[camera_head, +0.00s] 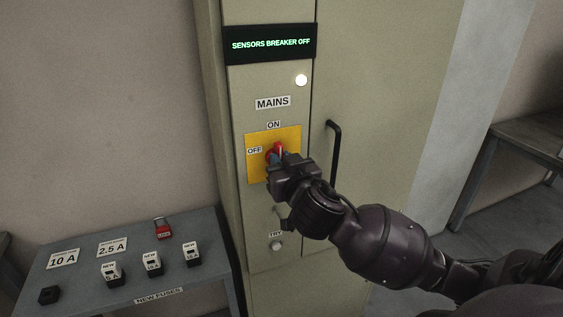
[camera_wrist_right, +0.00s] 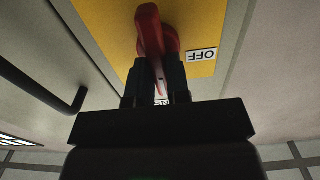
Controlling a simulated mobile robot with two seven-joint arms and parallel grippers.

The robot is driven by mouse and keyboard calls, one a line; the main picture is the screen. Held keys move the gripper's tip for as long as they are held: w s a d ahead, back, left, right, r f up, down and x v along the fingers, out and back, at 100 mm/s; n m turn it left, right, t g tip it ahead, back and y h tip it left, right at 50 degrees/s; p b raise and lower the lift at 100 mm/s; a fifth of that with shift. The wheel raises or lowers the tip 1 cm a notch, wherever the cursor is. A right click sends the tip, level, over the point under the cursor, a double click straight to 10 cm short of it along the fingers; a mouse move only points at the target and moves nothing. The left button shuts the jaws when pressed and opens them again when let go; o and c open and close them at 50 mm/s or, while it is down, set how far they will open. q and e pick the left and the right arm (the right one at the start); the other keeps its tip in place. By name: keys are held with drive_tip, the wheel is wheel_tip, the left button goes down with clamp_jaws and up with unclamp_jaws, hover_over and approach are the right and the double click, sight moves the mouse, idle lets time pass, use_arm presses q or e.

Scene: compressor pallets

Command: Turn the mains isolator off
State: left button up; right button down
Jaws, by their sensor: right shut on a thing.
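The mains isolator is a red rotary handle (camera_head: 279,149) on a yellow plate (camera_head: 289,139) on the cabinet front. ON is marked above it and OFF to its left. My right gripper (camera_head: 276,161) is at the handle and shut on it. In the right wrist view the red handle (camera_wrist_right: 150,30) stands between the two dark fingers (camera_wrist_right: 156,82), and the OFF label (camera_wrist_right: 202,55) is beside it. In the head view the handle points roughly up towards ON, and the gripper hides its lower part. My left gripper is not in view.
A display (camera_head: 271,43) reads SENSORS BREAKER OFF above a lit white lamp (camera_head: 301,80). A TRY button (camera_head: 277,245) is below. A black door handle (camera_head: 335,165) is right of my gripper. A grey table (camera_head: 200,281) with fuses and a red padlock (camera_head: 162,228) stands left.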

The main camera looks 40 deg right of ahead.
use_arm(q)
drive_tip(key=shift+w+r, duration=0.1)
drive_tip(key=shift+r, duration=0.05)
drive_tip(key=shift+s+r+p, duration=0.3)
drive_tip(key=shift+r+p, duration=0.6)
drive_tip(key=shift+p, duration=0.5)
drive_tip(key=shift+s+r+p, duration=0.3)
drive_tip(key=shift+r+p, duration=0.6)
drive_tip(key=shift+p, duration=0.5)
use_arm(e)
drive_tip(key=shift+w+a+f+n, duration=0.1)
drive_tip(key=shift+a+f+n, duration=0.05)
drive_tip(key=shift+n, duration=2.8)
drive_tip(key=shift+s+a+f+n, duration=0.1)
drive_tip(key=shift+a+n, duration=0.05)
drive_tip(key=shift+n, duration=2.85)
drive_tip(key=shift+w+a+f+n, duration=0.1)
drive_tip(key=shift+a+f+n, duration=0.05)
drive_tip(key=shift+n, duration=3.1)
drive_tip(key=c, duration=1.1)
unclamp_jaws()
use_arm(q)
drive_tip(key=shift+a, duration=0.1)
